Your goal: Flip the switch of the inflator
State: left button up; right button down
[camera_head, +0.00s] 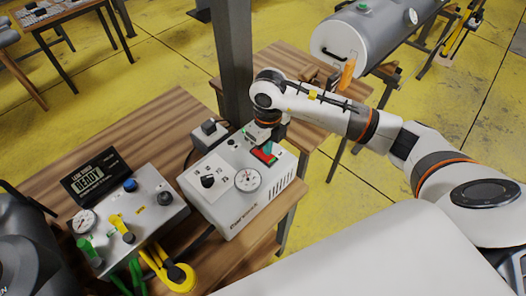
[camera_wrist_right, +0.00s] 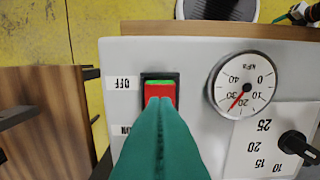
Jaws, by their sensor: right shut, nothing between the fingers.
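The inflator (camera_head: 228,210) is a pale box with a dial knob and a round gauge on top, standing on the wooden table. Its red rocker switch (camera_head: 264,157) is near the back edge of the top. In the right wrist view, the switch (camera_wrist_right: 160,88) shows red with a green strip at one end, next to an "OFF" label. My right gripper (camera_head: 271,148) is over the switch; its teal fingers (camera_wrist_right: 159,102) are shut and empty, tips at the red part. I cannot tell whether they touch it. The fingers hide the switch's other end. My left gripper is out of view.
A dark post (camera_head: 232,60) rises behind the inflator. A grey tank (camera_head: 365,40) is at the back.

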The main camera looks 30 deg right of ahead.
jog(key=shift+f+b, duration=0.75)
jog(key=shift+f, duration=0.15)
jog(key=shift+r, duration=0.1)
jog(key=shift+r+p, duration=2.2)
jog(key=shift+r, duration=1.3)
jog(key=shift+f, duration=0.1)
